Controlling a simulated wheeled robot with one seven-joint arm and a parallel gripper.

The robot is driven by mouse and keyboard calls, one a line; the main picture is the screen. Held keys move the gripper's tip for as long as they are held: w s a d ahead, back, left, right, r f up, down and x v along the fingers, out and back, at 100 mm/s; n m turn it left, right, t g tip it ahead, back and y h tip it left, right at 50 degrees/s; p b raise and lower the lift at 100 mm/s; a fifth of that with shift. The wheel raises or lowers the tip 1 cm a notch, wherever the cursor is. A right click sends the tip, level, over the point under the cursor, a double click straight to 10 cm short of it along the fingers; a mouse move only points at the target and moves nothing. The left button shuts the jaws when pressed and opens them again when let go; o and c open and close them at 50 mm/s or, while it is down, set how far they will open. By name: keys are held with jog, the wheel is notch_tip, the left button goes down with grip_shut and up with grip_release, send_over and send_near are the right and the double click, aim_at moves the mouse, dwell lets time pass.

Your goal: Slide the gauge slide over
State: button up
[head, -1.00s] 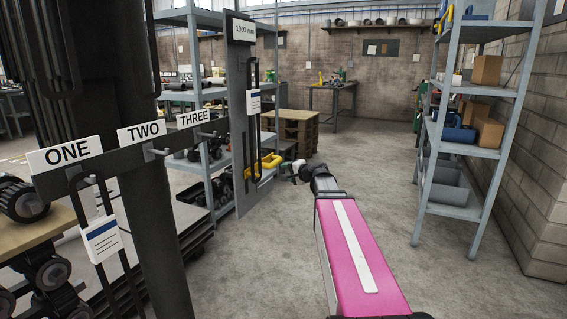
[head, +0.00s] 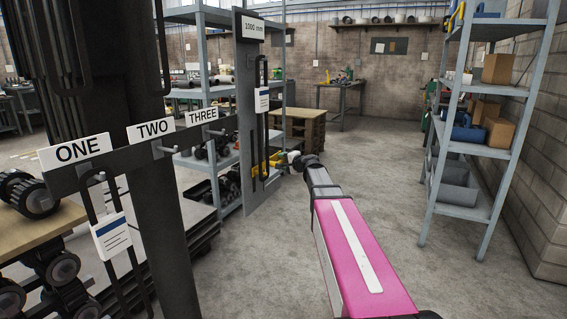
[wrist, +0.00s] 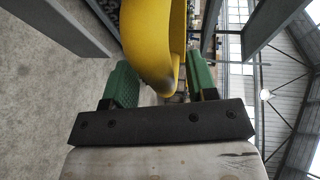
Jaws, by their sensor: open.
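An upright grey panel (head: 249,110) marked "1000 mm" stands left of centre in the head view. A yellow part (head: 266,164), likely the gauge slide, sits low on it beside a dark vertical slot. My gripper (head: 287,157) is just right of the yellow part. In the wrist view the curved yellow part (wrist: 150,40) reaches between the two green fingers of my gripper (wrist: 160,70). The fingers are apart, with a gap visible beside the yellow part. Whether a finger touches it I cannot tell.
A black loop with a white tag (head: 262,99) hangs on the panel. A rail with pegs labelled ONE (head: 80,150), TWO and THREE stands at the left. A grey shelf rack (head: 468,150) is at the right. The floor (head: 380,190) between is clear.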

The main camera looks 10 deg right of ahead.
jog(key=shift+w+a+f, duration=0.1)
jog(key=shift+w+a, duration=0.05)
jog(key=shift+w, duration=0.05)
grip_shut()
notch_tip(320, 180, up, 16)
jog(key=shift+f, duration=0.25)
dwell(0.5)
grip_release()
jog(key=v, duration=1)
jog(key=shift+s+d+r, duration=0.15)
jog(key=shift+s+d, duration=0.1)
jog(key=shift+s, duration=0.05)
